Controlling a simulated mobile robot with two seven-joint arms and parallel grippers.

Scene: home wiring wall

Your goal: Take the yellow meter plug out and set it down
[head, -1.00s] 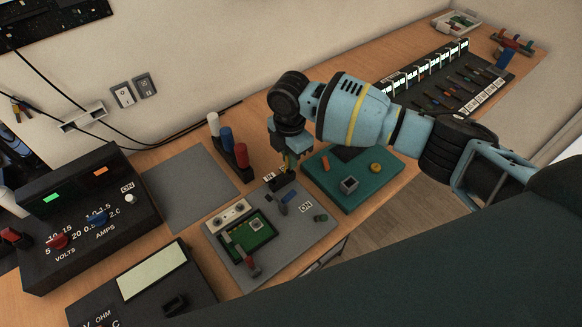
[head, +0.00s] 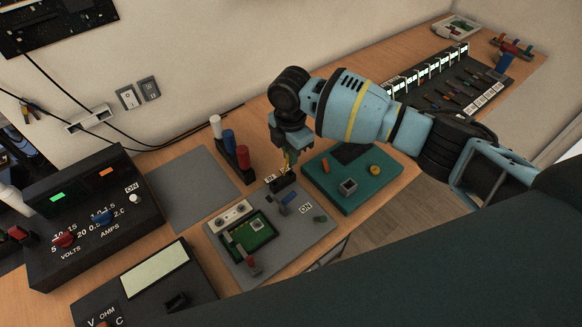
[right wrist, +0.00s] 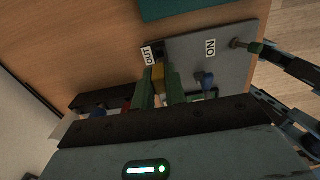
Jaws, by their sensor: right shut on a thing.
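My right gripper (head: 287,160) points down over the grey test board (head: 262,262), at the black block marked OUT (head: 283,184). It is shut on the yellow meter plug (head: 286,170), which shows as a thin yellow strip. In the right wrist view, the plug (right wrist: 158,75) is between the two green fingers of the gripper (right wrist: 159,88), beside the OUT label. The fingers hide its lower end, so I cannot tell whether it is clear of the block. Bluish mechanical parts at the right of the wrist view look like my left gripper (right wrist: 285,90); its jaws are unclear.
A teal mat (head: 374,190) with small parts lies right of the board. White, blue and red posts (head: 228,148) stand behind it. A bare grey mat (head: 190,190) lies to the left, with the power supply (head: 90,225) and a meter (head: 150,285) near it.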

